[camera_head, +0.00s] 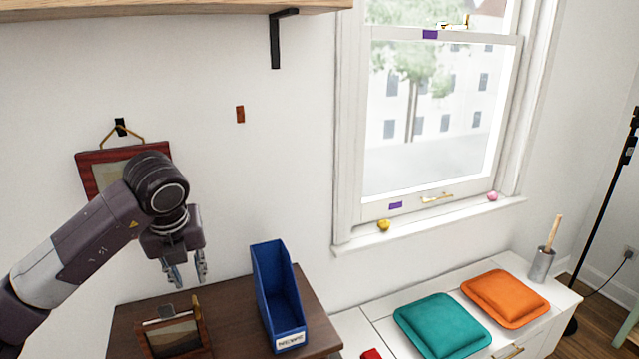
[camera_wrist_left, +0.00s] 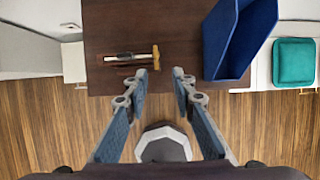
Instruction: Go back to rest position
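My left gripper (camera_head: 186,282) hangs fingers-down above the left part of the dark brown table, in front of the white wall. Its two fingers are apart with nothing between them. In the left wrist view the open fingertips (camera_wrist_left: 160,74) show near the table's front edge, with a gap between them. My right gripper is in neither view.
A small picture frame (camera_head: 174,338) stands on the dark table (camera_head: 225,305), below my left gripper. A blue bin (camera_head: 272,285) stands right of it. A red-framed picture (camera_head: 93,178) hangs behind my arm. Teal (camera_head: 440,325) and orange (camera_head: 506,297) cushions lie on the white cabinet.

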